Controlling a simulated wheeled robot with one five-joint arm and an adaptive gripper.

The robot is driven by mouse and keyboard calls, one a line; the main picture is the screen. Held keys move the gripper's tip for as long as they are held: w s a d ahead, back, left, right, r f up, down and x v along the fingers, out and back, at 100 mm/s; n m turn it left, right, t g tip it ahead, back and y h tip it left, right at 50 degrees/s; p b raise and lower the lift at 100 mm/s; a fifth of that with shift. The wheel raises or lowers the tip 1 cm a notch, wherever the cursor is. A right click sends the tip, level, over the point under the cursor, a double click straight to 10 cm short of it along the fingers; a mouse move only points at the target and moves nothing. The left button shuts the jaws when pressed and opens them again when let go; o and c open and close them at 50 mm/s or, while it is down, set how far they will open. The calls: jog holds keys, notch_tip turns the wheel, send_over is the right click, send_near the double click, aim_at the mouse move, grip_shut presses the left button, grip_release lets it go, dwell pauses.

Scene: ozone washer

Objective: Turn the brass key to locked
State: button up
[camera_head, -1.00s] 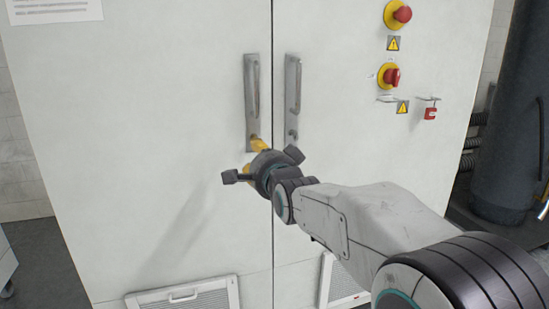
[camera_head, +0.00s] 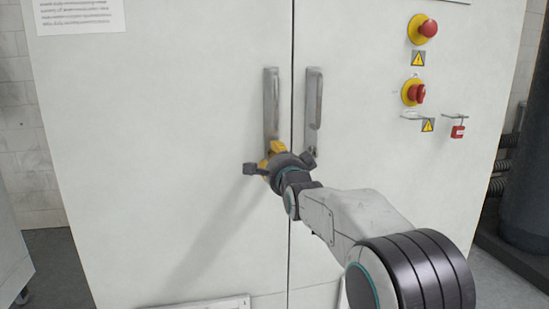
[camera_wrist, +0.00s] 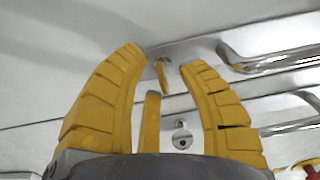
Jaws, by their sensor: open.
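The brass key (camera_wrist: 162,75) shows in the wrist view, standing in the lock of one door's metal handle plate. My gripper (camera_wrist: 167,60) has its yellow fingers spread open, one on each side of the key in the picture. The fingers look apart from the key; the exact depth gap is hard to tell. In the head view my gripper (camera_head: 270,157) is at the lower end of the left handle plate (camera_head: 271,105) and hides the key there.
The right handle plate (camera_head: 313,110) is close beside my gripper; its round keyhole (camera_wrist: 182,138) shows between the fingers. Red knobs on yellow discs (camera_head: 422,29) (camera_head: 413,92) and a red padlock (camera_head: 458,131) are on the right.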

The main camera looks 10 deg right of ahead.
jog(key=shift+w, duration=0.25)
jog(key=shift+c, duration=0.3)
grip_shut()
